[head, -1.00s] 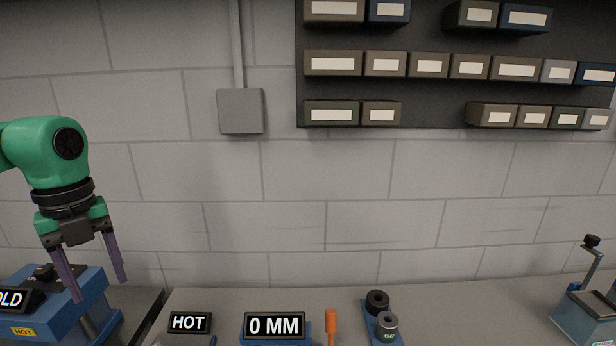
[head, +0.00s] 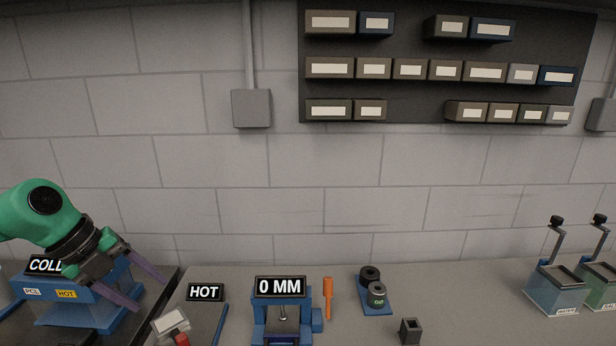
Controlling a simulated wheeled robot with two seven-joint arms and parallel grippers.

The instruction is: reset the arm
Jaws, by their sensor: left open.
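My left gripper (head: 149,286) shows at the lower left of the head view, on a green arm that comes in from the left. Its two purple fingers are apart, with nothing between them, and point down to the right. It is in front of a blue machine (head: 75,312) with a display reading "COLL", partly hidden by my arm, and a "HOT" label. I cannot tell whether the fingers touch the machine. My right gripper is not in view.
A "HOT" display (head: 205,292), a blue press with a "0 MM" display (head: 280,287), an orange-handled tool (head: 328,297) and a blue stand with round parts (head: 375,291) line the bench. A small dark block (head: 410,331) stands at the front. Lidded containers (head: 556,291) stand right.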

